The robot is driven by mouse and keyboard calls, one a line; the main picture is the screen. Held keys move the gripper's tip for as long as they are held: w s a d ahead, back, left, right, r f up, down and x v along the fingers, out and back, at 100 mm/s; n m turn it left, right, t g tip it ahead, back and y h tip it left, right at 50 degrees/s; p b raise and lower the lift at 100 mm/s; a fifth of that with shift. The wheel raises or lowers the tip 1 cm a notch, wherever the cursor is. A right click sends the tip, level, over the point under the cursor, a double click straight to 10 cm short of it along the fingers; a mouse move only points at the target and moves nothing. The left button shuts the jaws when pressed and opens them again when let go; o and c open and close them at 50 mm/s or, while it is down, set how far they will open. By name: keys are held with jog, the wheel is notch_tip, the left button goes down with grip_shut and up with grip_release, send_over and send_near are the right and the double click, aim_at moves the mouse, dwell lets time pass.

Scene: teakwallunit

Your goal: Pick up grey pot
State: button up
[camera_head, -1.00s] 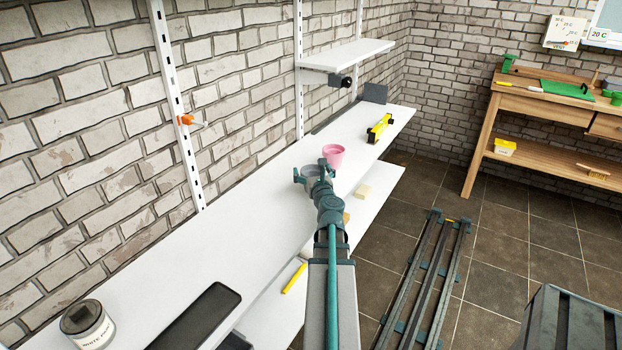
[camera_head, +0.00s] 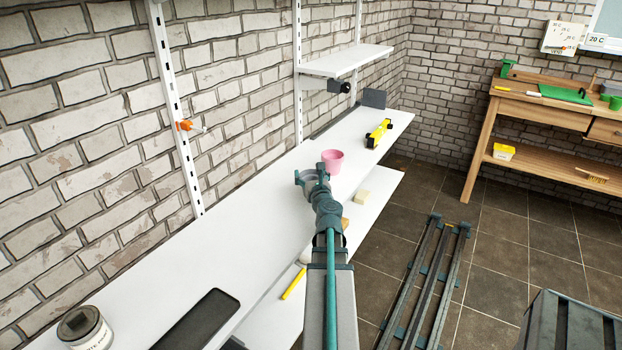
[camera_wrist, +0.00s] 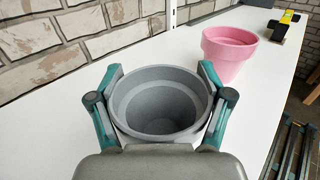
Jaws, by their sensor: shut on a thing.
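The grey pot (camera_wrist: 160,104) is upright, with its round open mouth facing the wrist camera. My gripper (camera_wrist: 160,72) has a teal finger on each side of the pot and is shut on it. In the head view, the grey pot (camera_head: 310,178) is between the fingers of my gripper (camera_head: 311,172), over the white shelf, partly hidden by my arm. The pot's base is hidden, so I cannot tell whether it touches the shelf.
A pink pot (camera_head: 332,160) stands just beyond the grey pot. A yellow and black tool (camera_head: 379,133) lies farther along the white shelf (camera_head: 215,245). A paint can (camera_head: 84,328) and a dark tray (camera_head: 197,320) are nearer. The brick wall borders the left side.

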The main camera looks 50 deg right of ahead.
jog(key=shift+r+p, duration=0.4)
jog(key=shift+r, duration=0.35)
jog(key=s+a+r+b, duration=0.9)
jog(key=s+r+b, duration=0.1)
jog(key=b, duration=0.4)
jog(key=shift+a+r+b, duration=0.35)
jog(key=shift+r, duration=0.3)
